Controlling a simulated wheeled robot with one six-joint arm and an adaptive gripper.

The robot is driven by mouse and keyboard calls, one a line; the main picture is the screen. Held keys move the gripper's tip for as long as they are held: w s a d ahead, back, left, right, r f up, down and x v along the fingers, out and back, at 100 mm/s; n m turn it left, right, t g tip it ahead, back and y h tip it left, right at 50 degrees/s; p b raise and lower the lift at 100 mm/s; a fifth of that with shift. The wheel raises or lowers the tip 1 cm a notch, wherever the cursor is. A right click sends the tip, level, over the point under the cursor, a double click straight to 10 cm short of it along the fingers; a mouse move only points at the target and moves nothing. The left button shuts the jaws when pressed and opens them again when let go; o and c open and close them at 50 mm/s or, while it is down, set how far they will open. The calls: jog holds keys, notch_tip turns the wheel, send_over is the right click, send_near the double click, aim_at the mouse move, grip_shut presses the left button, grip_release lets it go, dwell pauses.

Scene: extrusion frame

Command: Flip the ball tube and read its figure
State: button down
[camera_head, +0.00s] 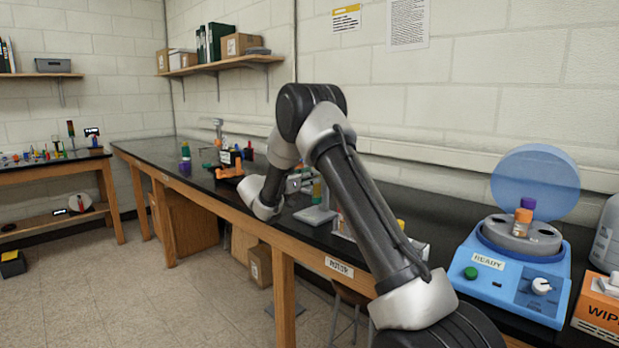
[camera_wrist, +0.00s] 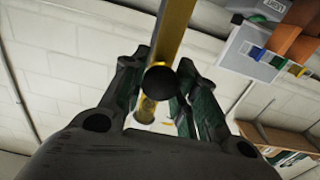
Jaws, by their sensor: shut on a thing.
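The ball tube (camera_wrist: 174,32) shows in the wrist view as a long yellow, see-through bar running from the top edge down between my fingers. A dark round thing (camera_wrist: 160,80) sits on its line at the fingers; I cannot tell whether it is the ball or a fitting. My gripper (camera_wrist: 163,92) is shut on the tube, one dark finger on each side. In the head view my arm reaches over the long bench, and the tube and fingertips cannot be made out. No figure can be read.
The long black bench (camera_head: 160,160) carries an orange item (camera_head: 228,172) and several small things near my wrist. A blue centrifuge (camera_head: 515,275) with a raised lid stands at right, beside an orange wipes box (camera_head: 598,305). A grey panel (camera_wrist: 255,45) with coloured tabs shows in the wrist view.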

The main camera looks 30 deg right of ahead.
jog(key=shift+f, duration=0.1)
dwell(0.4)
jog(key=c, duration=1.1)
grip_release()
jog(key=shift+o, duration=0.2)
jog(key=v, duration=1.2)
